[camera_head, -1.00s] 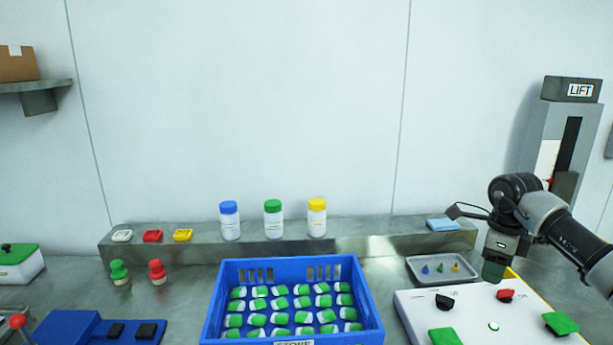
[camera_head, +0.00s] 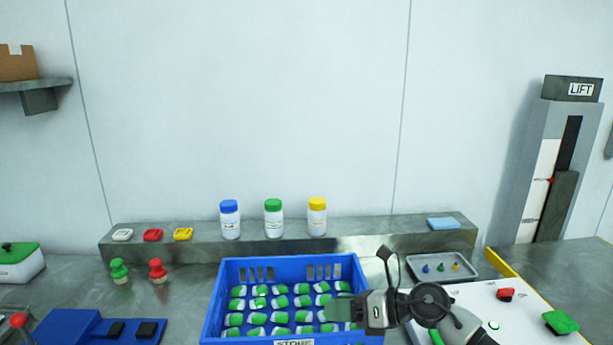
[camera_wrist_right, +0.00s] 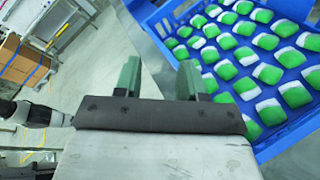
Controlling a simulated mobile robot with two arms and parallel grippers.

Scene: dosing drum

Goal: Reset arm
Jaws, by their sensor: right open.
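My right gripper (camera_head: 343,309) is at the right edge of the blue crate (camera_head: 290,268) in the head view, its fingers pointing left over the crate. In the right wrist view its two green fingers (camera_wrist_right: 158,78) stand apart with nothing between them. The crate holds several green-and-white packs (camera_head: 281,302), which also show at the upper right of the wrist view (camera_wrist_right: 268,73). My right arm covers part of the white panel (camera_head: 470,296). My left gripper is not in view.
Three capped bottles (camera_head: 274,220) stand on the steel ledge (camera_head: 380,238) behind the crate. A small metal tray (camera_head: 476,267) lies to the right. Green and red stamp-like pieces (camera_head: 119,272) stand at left, near a blue block (camera_head: 85,329). The lift column (camera_head: 545,170) stands at far right.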

